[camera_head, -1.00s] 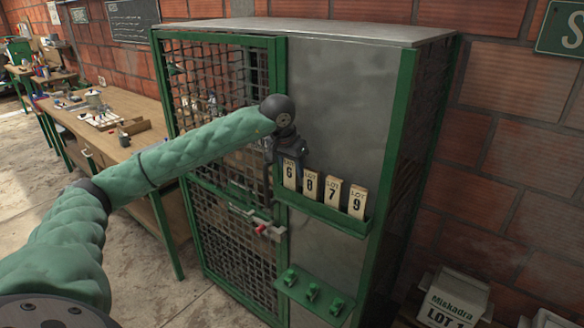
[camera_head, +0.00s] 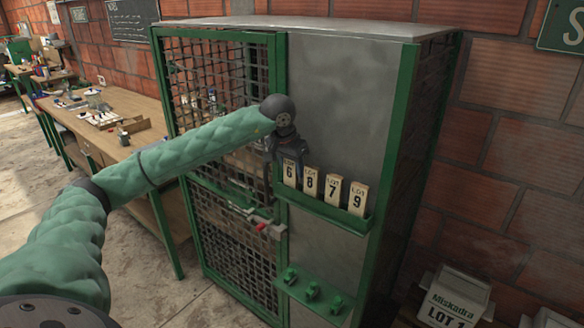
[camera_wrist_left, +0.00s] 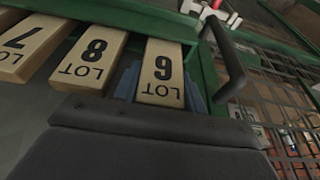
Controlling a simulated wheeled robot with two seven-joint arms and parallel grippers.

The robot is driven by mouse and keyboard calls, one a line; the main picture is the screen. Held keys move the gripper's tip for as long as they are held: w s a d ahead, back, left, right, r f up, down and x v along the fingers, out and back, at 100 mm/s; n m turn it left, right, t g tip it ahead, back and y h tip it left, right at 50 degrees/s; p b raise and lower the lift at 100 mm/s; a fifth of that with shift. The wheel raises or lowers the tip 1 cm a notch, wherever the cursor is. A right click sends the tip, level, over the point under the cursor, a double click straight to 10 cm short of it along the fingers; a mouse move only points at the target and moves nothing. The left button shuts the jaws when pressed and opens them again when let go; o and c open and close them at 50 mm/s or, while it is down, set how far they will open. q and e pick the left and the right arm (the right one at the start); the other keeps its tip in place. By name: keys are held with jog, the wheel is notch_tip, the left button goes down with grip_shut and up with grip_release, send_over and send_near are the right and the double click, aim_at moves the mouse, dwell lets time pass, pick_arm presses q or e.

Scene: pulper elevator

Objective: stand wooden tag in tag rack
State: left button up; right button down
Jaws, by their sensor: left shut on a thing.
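The tag rack (camera_head: 322,208) is a green ledge on the grey cabinet panel. Several pale wooden LOT tags stand in it in a row.
A mesh door (camera_head: 225,120) with a latch (camera_head: 258,226) is left of the rack. A workbench (camera_head: 120,150) stands at left.

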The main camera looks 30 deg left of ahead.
pick_arm(q)
jog(key=shift+f, duration=0.15)
jog(key=o, duration=1.1)
jog(key=shift+c, duration=0.2)
jog(key=shift+s+r+b, duration=0.15)
jog(key=shift+r+b, duration=0.2)
jog(key=shift+r, duration=0.25)
jog(key=b+v, duration=0.1)
jog(key=v, duration=0.5)
jog(key=shift+r+b, duration=0.3)
jog(key=shift+s+a, duration=0.1)
